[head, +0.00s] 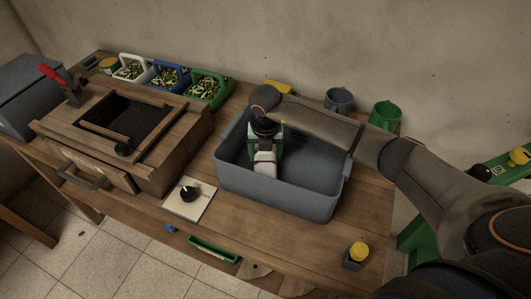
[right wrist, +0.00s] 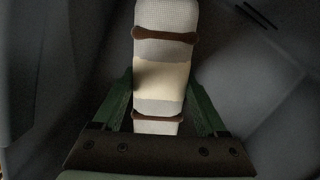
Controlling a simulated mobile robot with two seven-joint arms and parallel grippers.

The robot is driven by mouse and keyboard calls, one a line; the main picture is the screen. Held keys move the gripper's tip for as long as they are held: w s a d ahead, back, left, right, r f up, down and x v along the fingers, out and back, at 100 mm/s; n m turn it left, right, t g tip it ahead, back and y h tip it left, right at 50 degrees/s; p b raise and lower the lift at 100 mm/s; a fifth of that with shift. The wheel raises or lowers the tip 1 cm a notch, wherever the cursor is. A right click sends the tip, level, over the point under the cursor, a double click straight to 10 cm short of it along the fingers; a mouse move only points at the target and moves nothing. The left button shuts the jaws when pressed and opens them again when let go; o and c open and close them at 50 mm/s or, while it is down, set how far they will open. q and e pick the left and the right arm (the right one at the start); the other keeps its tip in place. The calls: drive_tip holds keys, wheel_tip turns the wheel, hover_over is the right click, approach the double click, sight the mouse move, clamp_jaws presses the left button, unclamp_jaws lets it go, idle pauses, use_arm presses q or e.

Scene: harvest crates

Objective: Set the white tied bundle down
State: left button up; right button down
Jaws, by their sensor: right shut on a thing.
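The white tied bundle (right wrist: 161,80) is a pale long pack with two dark brown bands, seen in the right wrist view between my green fingers. In the head view the bundle (head: 265,162) shows below my right gripper (head: 266,148), inside the grey crate (head: 253,193). My right gripper also shows in the right wrist view (right wrist: 163,105), shut on the bundle. I cannot tell whether the bundle touches the crate floor. My left gripper is not in view.
The crate walls stand close around my right gripper. A white plate with a black knob (head: 188,193) lies left of the crate. A yellow-topped block (head: 358,253) stands at front right. Grey (head: 339,99) and green (head: 385,114) cups stand behind. Baskets (head: 207,88) line the back left.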

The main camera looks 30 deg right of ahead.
sight(265, 156)
unclamp_jaws()
wheel_tip(265, 156, up, 12)
drive_tip(key=s, duration=0.1)
drive_tip(key=shift+s+a+b, duration=0.3)
drive_tip(key=shift+s+a, duration=0.05)
drive_tip(key=shift+a, duration=0.05)
idle(0.4)
